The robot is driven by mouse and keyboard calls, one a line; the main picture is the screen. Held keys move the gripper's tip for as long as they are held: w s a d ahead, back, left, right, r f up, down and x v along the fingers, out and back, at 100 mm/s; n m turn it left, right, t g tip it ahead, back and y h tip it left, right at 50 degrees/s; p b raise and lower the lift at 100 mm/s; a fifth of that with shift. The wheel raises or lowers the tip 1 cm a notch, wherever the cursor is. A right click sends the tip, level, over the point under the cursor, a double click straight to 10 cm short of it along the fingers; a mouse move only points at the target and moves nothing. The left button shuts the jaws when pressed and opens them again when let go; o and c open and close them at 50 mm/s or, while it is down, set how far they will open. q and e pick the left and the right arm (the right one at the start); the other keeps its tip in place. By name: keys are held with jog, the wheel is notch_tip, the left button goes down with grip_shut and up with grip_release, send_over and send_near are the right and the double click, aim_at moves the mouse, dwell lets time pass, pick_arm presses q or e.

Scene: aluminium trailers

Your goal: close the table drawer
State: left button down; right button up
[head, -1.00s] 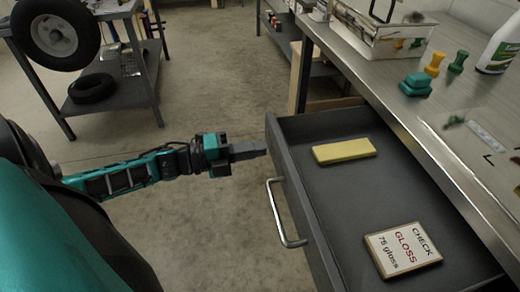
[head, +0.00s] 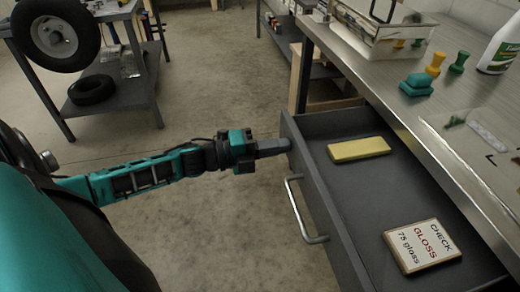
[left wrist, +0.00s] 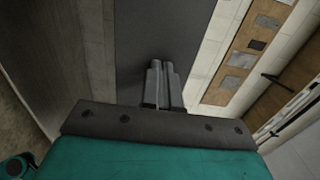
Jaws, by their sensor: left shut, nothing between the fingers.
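The grey table drawer (head: 345,235) is pulled out from under the metal-topped table (head: 385,80) in the head view. Its front panel carries a silver bar handle (head: 298,212). My left gripper (head: 288,146) is shut and empty, its fingertips at the drawer front near the far corner, beyond the handle. In the left wrist view the shut fingers (left wrist: 162,70) point at a dark grey panel (left wrist: 150,30); whether they touch it I cannot tell. My right gripper is not in view.
The drawer holds a yellow block (head: 358,149) and a "CHECK GLOSS" sign (head: 422,246). A wire-handled tray (head: 375,38), stamps and a spray bottle (head: 500,48) stand on the table. A shelf with a wheel (head: 62,38) is at the back left. Floor between is clear.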

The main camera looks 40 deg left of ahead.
pick_arm(q)
jog(key=b+x, duration=0.2)
jog(key=x, duration=2)
jog(key=shift+b, duration=0.3)
jog(key=shift+w+r, duration=0.15)
jog(key=shift+w, duration=0.05)
jog(key=shift+d+r, duration=0.1)
jog(key=shift+r, duration=0.05)
